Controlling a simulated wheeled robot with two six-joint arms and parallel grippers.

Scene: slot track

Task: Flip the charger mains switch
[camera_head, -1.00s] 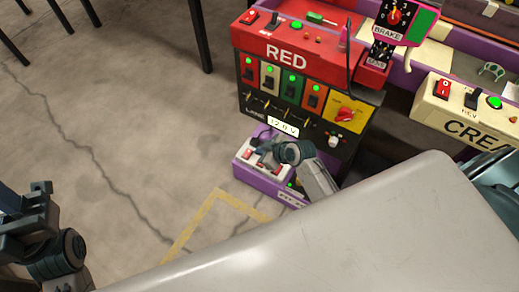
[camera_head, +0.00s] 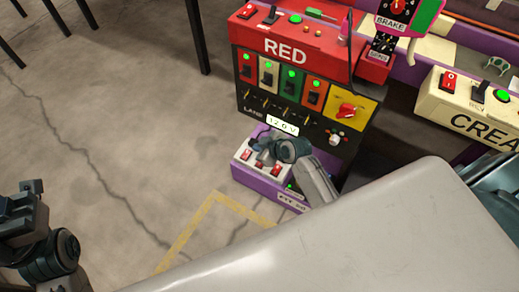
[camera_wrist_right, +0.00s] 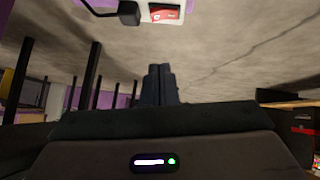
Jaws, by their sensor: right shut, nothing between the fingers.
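The charger is a low purple box (camera_head: 255,185) with a pale top, at the foot of the RED station. Two red rocker switches show on it, a left one (camera_head: 246,155) and a right one (camera_head: 277,169). Which is the mains switch I cannot tell. My right gripper (camera_head: 264,157) is over the charger top between these rockers, shut and empty; contact is unclear. In the right wrist view its closed fingers (camera_wrist_right: 160,84) point toward a red rocker on a white panel (camera_wrist_right: 165,14), with a visible gap. My left gripper (camera_head: 22,200) is far left, its jaw state unclear.
The RED station (camera_head: 310,135) stands directly behind the charger, with several lit switches and a red knob (camera_head: 346,110). A cream station (camera_head: 437,105) is at the right. A large pale surface covers the lower right. The floor at left is open, with yellow tape (camera_head: 185,238).

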